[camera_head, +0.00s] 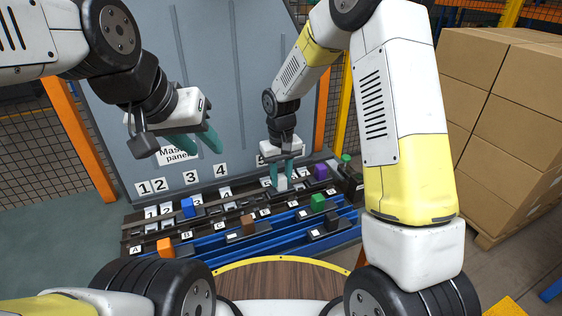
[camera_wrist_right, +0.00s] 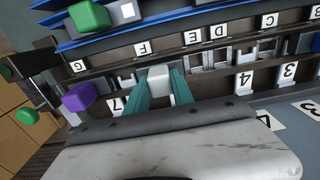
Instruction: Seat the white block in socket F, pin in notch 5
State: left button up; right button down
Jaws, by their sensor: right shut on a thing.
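My right gripper (camera_head: 281,175) is shut on the white block (camera_head: 281,184), at the rail behind the letter labels. The right wrist view shows the block (camera_wrist_right: 158,84) between the teal fingers (camera_wrist_right: 160,92), close to the F label (camera_wrist_right: 143,48) and slightly to its right. I cannot tell whether the block is in the socket or above it. The pin is not distinguishable, and the notch 5 mark at the block is hidden by the gripper. My left gripper (camera_head: 196,140) is open and empty, raised before the grey panel.
Blue (camera_head: 188,208), orange (camera_head: 165,246), brown (camera_head: 247,224), green (camera_head: 317,203) and purple (camera_head: 320,171) blocks sit along the rails. A green knob (camera_head: 346,158) stands at the right end. The grey panel (camera_head: 250,80) rises behind; stacked cartons (camera_head: 500,110) are at right.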

dwell(0.3)
jog(key=c, duration=1)
grip_release()
jog(key=shift+r, duration=3.85)
